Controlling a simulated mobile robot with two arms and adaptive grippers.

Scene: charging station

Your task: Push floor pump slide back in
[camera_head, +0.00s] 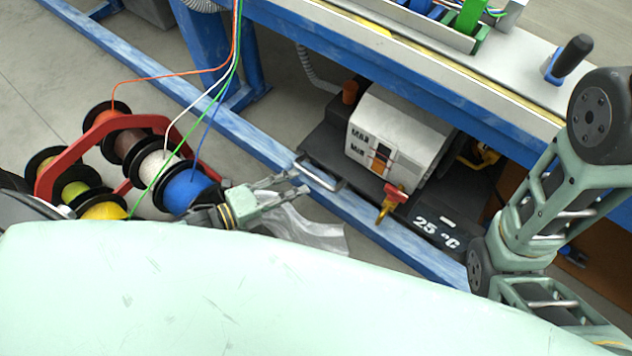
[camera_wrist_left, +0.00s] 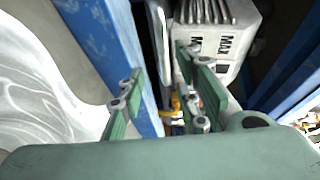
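The pump slide is a dark tray (camera_head: 440,222) marked "25 °C", low under the blue bench, with a grey metal handle (camera_head: 320,176) on its front edge. It carries a white pump (camera_head: 390,130) marked MAX and MIN, which also shows in the left wrist view (camera_wrist_left: 225,35). My left gripper (camera_head: 303,182) is at the handle, with its fingers apart. In the left wrist view the gripper (camera_wrist_left: 165,98) is open, with a light bar of the handle (camera_wrist_left: 158,45) seen between the fingers. I cannot tell whether they touch. My right gripper is out of view.
A blue floor beam (camera_head: 375,225) runs in front of the slide. A red rack (camera_head: 60,165) of wire spools stands at left, with wires running upward. A red and brass valve (camera_head: 392,200) is at the slide's front. A clear plastic sheet (camera_head: 305,232) lies nearby.

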